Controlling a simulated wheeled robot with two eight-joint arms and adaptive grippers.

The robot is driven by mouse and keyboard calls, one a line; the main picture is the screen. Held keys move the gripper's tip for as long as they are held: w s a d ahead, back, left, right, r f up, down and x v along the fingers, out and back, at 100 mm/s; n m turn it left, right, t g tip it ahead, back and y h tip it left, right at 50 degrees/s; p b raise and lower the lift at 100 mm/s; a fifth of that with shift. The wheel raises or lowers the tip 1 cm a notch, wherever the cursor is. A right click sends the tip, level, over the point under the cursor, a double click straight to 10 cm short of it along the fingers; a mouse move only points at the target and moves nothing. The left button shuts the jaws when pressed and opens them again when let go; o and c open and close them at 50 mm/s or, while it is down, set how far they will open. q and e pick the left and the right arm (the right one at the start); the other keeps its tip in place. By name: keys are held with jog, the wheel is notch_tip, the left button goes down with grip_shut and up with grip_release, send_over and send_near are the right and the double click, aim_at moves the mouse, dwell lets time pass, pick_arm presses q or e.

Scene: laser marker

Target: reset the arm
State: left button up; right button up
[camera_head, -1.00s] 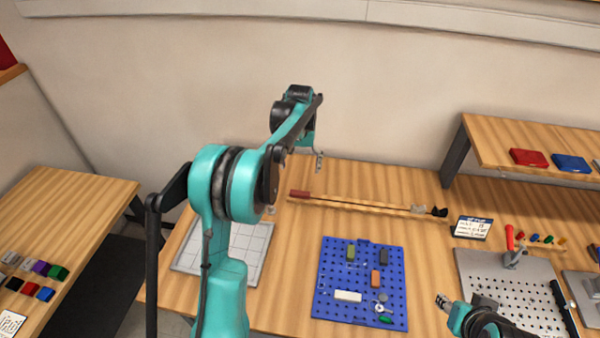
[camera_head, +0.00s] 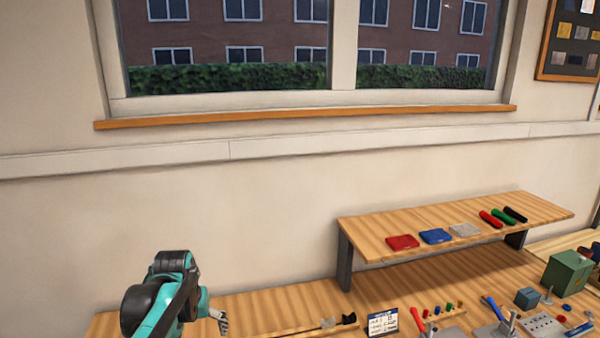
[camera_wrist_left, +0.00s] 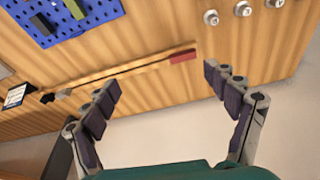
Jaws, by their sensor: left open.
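My left arm comes up at the lower left of the head view, and its gripper (camera_head: 219,321) hangs over the back of the wooden workbench (camera_head: 270,303). In the left wrist view the left gripper (camera_wrist_left: 163,90) is open, with its two fingers wide apart and nothing between them. Beyond the fingers, the wrist view shows the bench with a thin rod tipped by a red block (camera_wrist_left: 183,56). My right gripper is not in the head view.
A raised wooden shelf (camera_head: 400,215) holds red, blue and grey flat pieces and several coloured cylinders. A label card (camera_head: 383,322) and a green box (camera_head: 568,272) stand on the bench. The blue pegboard (camera_wrist_left: 72,14) shows in the wrist view. A wall and window are behind.

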pick_arm(q)
jog(key=s+d+f+m+t+b, duration=0.1)
jog(key=s+d+f+t, duration=0.1)
jog(key=s, duration=0.7)
jog(key=s+d+f+t+b, duration=0.1)
jog(key=s+d+f+t, duration=0.1)
jog(key=s, duration=0.7)
jog(key=d+f, duration=0.1)
jog(key=d, duration=0.1)
jog(key=shift+s+d+f+m, duration=0.15)
jog(key=shift+d+f+m, duration=0.15)
jog(key=shift+f+m, duration=0.1)
